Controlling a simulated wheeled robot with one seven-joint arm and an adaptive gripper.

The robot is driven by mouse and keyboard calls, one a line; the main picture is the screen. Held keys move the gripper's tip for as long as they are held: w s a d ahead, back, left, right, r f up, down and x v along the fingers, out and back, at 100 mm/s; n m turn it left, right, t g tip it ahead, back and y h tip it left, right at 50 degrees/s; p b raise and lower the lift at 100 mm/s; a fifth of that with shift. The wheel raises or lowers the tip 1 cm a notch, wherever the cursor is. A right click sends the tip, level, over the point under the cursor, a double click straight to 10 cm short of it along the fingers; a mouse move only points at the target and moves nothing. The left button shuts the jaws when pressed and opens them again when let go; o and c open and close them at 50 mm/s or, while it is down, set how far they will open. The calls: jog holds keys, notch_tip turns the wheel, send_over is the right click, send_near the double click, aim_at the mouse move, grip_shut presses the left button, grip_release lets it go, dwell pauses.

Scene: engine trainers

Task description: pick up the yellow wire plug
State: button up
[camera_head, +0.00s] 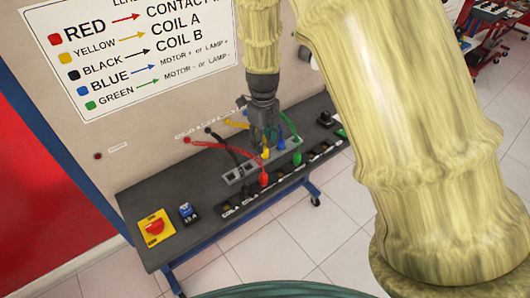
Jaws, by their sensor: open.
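The yellow wire plug (266,153) stands upright in the row of plugs at the grey socket block (232,177) on the dark shelf. Part of its yellow wire (236,124) shows to the left, behind my gripper. My gripper (266,145) points down just above and around the yellow plug's place, with its fingers open. I cannot tell whether the fingers touch the plug.
A red plug (264,179), a blue plug (281,143) and a green plug (297,158) stand close by. A black wire (228,146) arches to the left. The upright panel (130,145) rises behind.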

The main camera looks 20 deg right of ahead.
aim_at(265, 148)
jog(key=shift+s+d+f+p, duration=0.1)
jog(key=shift+f+p, duration=0.45)
jog(key=shift+f, duration=0.8)
jog(key=shift+s+d+f+p, duration=0.1)
jog(key=shift+f+p, duration=0.45)
jog(key=shift+f, duration=0.8)
jog(key=c, duration=1)
